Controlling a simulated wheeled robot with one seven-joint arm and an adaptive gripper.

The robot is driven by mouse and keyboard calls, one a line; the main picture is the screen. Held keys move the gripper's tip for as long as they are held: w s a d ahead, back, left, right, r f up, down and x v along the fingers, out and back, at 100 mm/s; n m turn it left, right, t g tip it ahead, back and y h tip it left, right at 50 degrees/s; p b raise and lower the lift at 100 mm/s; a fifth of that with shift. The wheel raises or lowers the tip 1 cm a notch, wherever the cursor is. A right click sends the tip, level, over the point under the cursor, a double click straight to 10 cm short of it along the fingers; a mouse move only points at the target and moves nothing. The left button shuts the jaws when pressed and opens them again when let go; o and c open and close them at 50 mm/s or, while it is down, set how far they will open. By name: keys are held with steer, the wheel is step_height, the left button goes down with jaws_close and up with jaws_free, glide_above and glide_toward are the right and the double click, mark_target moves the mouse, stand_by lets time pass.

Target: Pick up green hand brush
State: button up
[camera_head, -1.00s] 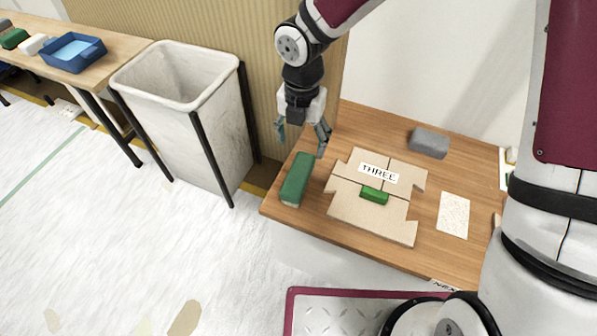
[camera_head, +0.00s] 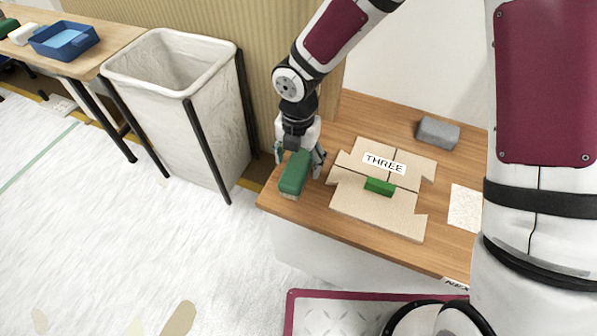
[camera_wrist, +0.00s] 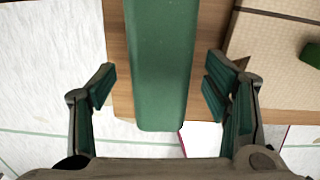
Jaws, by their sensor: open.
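The green hand brush (camera_head: 296,174) lies on the left end of the wooden table (camera_head: 315,217), with pale bristles showing at its near end. In the wrist view its green back (camera_wrist: 162,70) runs lengthwise between my fingers. My gripper (camera_head: 300,160) is open at the far part of the brush, with one finger on each side. In the wrist view my gripper (camera_wrist: 158,92) shows a gap between each finger and the brush. The exact height of the fingertips over the table is hard to tell.
A grey block (camera_head: 438,133) sits at the back. A white bin (camera_head: 182,75) stands left of the table.

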steer(key=shift+f, duration=0.9)
steer(key=shift+r, duration=0.1)
steer(key=c, duration=1.3)
steer(key=shift+c, duration=0.2)
steer(key=shift+r+p, duration=0.3)
steer(key=shift+r, duration=0.45)
steer(key=shift+s+d+r+p, duration=0.15)
steer(key=shift+r+p, duration=0.3)
steer(key=shift+r, duration=0.15)
steer(key=shift+s+d+r+p, duration=0.15)
steer(key=shift+r+p, duration=0.25)
steer(key=shift+r, duration=0.2)
steer(key=s+d, duration=0.3)
steer(key=s, duration=0.1)
steer(key=s+d+p, duration=0.1)
steer(key=s+d, duration=0.2)
steer(key=s, duration=0.1)
steer(key=s+d+r+p, duration=0.1)
steer(key=s+d, duration=0.2)
steer(key=shift+s+d, duration=0.3)
steer(key=shift+s, duration=0.1)
